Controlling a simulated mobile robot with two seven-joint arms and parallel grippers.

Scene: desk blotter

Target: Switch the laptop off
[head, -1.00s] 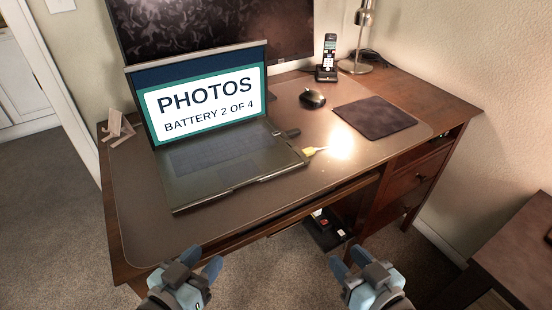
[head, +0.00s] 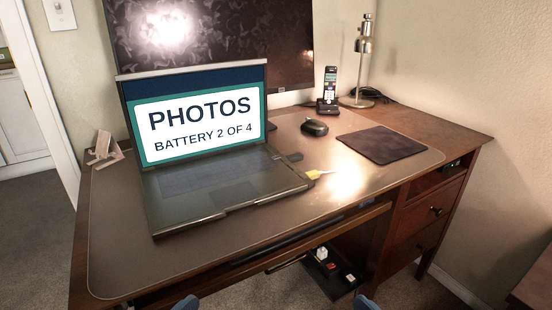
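The open laptop (head: 222,188) stands on the left part of the desk blotter. Its screen (head: 200,122) is lit and reads "PHOTOS" and "BATTERY 2 OF 4". Only the blue tips of my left gripper (head: 186,302) and my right gripper (head: 366,302) show at the bottom edge, in front of the desk and apart from the laptop. The rest of both grippers is out of frame.
The blotter (head: 120,270) has free room in front of the laptop. A mouse (head: 315,127), a dark pad (head: 382,144), a phone in its dock (head: 328,92) and a lamp (head: 363,60) are to the right. A monitor (head: 230,40) stands behind; a small stand (head: 104,150) is at left.

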